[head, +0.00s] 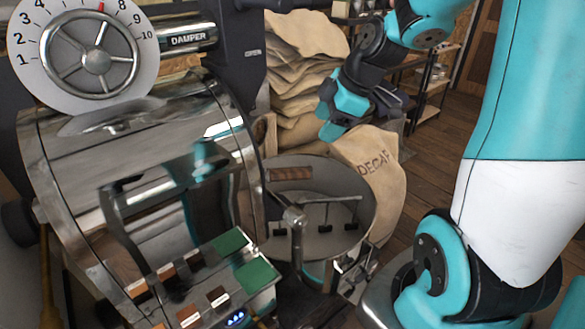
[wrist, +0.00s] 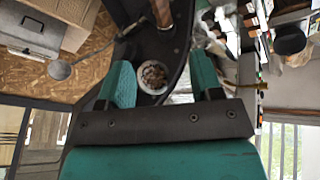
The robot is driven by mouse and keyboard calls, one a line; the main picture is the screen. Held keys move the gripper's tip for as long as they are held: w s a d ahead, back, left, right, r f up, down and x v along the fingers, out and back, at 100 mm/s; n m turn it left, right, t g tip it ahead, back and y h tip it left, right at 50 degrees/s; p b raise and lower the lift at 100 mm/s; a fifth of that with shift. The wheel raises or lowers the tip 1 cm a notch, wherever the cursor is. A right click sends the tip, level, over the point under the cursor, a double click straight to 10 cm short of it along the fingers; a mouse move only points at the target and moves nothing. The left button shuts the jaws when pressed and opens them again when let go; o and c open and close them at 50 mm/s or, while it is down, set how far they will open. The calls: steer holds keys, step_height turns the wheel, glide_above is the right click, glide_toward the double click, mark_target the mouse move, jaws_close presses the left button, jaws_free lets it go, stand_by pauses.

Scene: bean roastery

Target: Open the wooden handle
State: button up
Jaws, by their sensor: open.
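A short brown wooden bar, which looks like the wooden handle (head: 290,173), shows in the head view at the back left of the round metal cooling tray (head: 368,205), beside the roaster drum (head: 150,140). My gripper (head: 338,114) is open and empty, above and to the right of the handle and clearly apart from it. In the wrist view my two teal fingers (wrist: 160,80) are spread apart, with a small bowl of beans (wrist: 152,77) visible beyond the gap. A brown piece (wrist: 163,12) shows at the top there; I cannot tell whether it is the handle.
Stacked burlap sacks (head: 300,75) stand behind my gripper, and a DECAF sack (head: 375,170) is close below it. A damper dial (head: 97,60) is at upper left. Wooden floor (head: 450,140) lies open at right.

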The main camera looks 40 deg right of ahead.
mark_target(293, 170)
steer(key=shift+n, duration=0.3)
steer(key=p+x, duration=0.3)
steer(key=x, duration=1.4)
steer(key=shift+w+a, duration=0.1)
steer(key=shift+a, duration=0.05)
